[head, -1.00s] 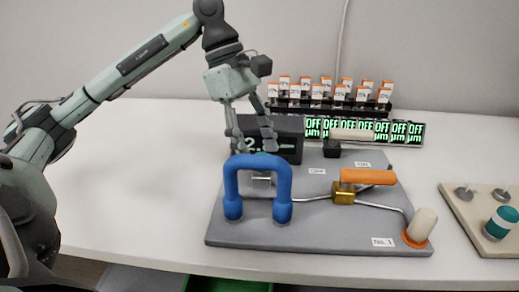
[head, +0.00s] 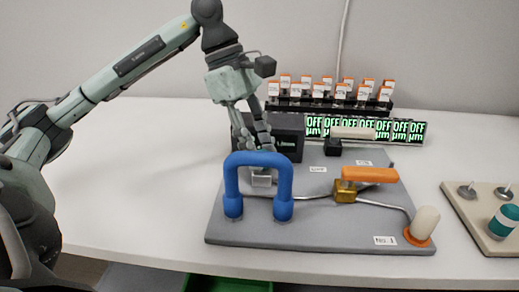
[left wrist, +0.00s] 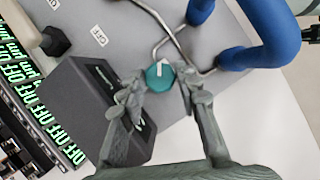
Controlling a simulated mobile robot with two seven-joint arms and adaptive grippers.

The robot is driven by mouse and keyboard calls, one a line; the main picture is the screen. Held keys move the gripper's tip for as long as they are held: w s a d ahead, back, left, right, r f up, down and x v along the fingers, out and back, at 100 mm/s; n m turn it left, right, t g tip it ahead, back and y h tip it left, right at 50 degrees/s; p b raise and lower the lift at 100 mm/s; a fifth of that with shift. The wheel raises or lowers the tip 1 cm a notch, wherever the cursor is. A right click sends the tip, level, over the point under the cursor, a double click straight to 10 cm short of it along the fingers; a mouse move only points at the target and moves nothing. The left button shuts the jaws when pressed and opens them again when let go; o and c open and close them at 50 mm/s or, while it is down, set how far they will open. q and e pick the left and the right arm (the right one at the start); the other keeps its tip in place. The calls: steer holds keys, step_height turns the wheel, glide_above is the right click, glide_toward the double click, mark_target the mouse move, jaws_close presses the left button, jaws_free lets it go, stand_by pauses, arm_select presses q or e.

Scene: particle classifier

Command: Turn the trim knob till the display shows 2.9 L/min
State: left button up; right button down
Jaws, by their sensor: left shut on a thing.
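The trim knob (left wrist: 159,75) is a teal round cap with a white mark, seen in the left wrist view. My left gripper (head: 259,149) reaches down behind the blue handle (head: 258,160). In the wrist view the fingertips of this gripper (left wrist: 162,81) are shut on the knob, one on each side. In the head view the knob is hidden by the fingers and handle. The display is a dark box (head: 287,123) just behind the gripper; the fingers cover part of its face and its number cannot be read. My right gripper is not in view.
An orange lever (head: 368,174) sits on a brass valve (head: 344,190) to the right on the grey board (head: 330,235). Behind stand a row of green "OFF" displays (head: 383,130) and a rack of small vials (head: 330,90). A beige tray (head: 472,222) lies at far right.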

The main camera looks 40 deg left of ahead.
arm_select(q)
steer(key=o, duration=1.2)
steer(key=shift+c, duration=0.2)
steer(key=v, duration=1.2)
steer(key=shift+s, duration=0.1)
